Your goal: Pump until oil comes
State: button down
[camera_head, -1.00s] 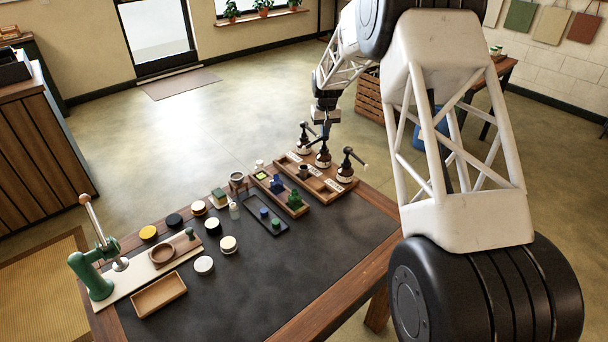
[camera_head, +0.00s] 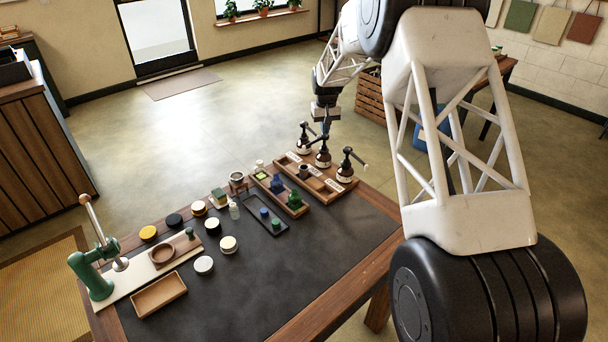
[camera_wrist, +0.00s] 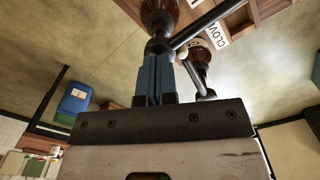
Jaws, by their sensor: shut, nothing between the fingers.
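Three dark amber pump bottles with black pump heads stand in a row at the far right of the table: a back one (camera_head: 303,147), a middle one (camera_head: 322,158) and a front one (camera_head: 349,172). My gripper (camera_head: 326,131) is shut, pointing down over the middle bottle's pump. In the wrist view the blue fingertips (camera_wrist: 155,57) meet the dark pump head (camera_wrist: 158,45), pressing or very close to it; I cannot tell which. A neighbouring bottle (camera_wrist: 198,54) shows beside it. A small dark cup (camera_head: 303,171) sits in the wooden rack (camera_head: 318,184). No oil is visible.
A second wooden tray (camera_head: 265,181) holds blue and green items. A black tray (camera_head: 268,226), several round tins, a green press (camera_head: 97,272) and an empty wooden tray (camera_head: 159,295) lie to the left. The front right of the dark table mat (camera_head: 330,240) is clear.

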jog(key=shift+f, duration=1.6)
jog(key=shift+r, duration=1.8)
jog(key=shift+f, duration=0.25)
jog(key=shift+f, duration=1.55)
